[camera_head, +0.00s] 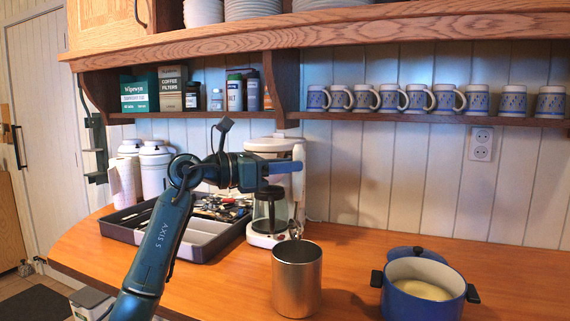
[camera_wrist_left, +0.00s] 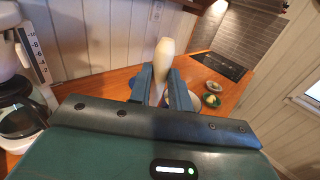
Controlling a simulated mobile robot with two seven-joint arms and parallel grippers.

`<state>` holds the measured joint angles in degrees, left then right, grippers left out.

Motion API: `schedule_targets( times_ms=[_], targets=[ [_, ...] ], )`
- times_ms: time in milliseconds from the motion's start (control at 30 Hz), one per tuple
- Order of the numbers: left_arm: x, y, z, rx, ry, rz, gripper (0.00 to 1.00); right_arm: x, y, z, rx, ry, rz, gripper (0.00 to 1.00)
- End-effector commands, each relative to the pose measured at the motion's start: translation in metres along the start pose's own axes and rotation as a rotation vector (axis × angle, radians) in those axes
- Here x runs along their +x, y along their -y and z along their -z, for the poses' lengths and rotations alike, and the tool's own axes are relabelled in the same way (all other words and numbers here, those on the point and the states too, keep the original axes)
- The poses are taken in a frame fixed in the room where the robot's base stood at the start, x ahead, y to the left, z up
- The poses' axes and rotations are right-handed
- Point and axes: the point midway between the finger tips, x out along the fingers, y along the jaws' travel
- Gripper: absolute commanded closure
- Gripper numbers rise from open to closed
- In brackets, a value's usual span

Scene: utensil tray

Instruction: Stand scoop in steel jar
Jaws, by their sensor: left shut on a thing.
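My left gripper (camera_head: 288,167) reaches in from the left, above the counter, and is shut on the scoop. In the left wrist view, the scoop's pale rounded handle (camera_wrist_left: 164,55) stands up between the two fingers (camera_wrist_left: 165,88). In the head view, the scoop (camera_head: 299,155) hangs roughly upright, handle up, with its small metal end (camera_head: 294,229) low, just above the steel jar's rim. The steel jar (camera_head: 297,285) is a plain open cylinder standing on the wooden counter. Whether the scoop's end is over the opening or behind it is hard to tell. My right gripper is out of view.
A coffee maker (camera_head: 267,238) stands close behind the jar. A dark utensil tray (camera_head: 195,249) with cutlery is to the left. A blue pot (camera_head: 420,298) with a lid behind it is to the right. A shelf with patterned mugs (camera_head: 388,98) runs above. Counter between jar and pot is clear.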

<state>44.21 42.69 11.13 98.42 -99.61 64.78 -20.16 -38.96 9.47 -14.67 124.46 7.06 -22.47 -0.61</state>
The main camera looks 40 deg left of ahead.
Motion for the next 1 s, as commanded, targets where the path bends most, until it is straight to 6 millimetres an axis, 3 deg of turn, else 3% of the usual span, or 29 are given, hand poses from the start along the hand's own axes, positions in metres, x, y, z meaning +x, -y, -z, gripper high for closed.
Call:
schedule_targets(
  times_ms=[400,1000],
  targets=[
    [0.0,0.0,0.038,0.001,-0.002,-0.001,1.0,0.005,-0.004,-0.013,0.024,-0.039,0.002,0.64],
    [0.001,0.0,0.086,0.0,-0.002,-0.001,1.0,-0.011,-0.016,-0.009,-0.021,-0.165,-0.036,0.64]
  ],
)
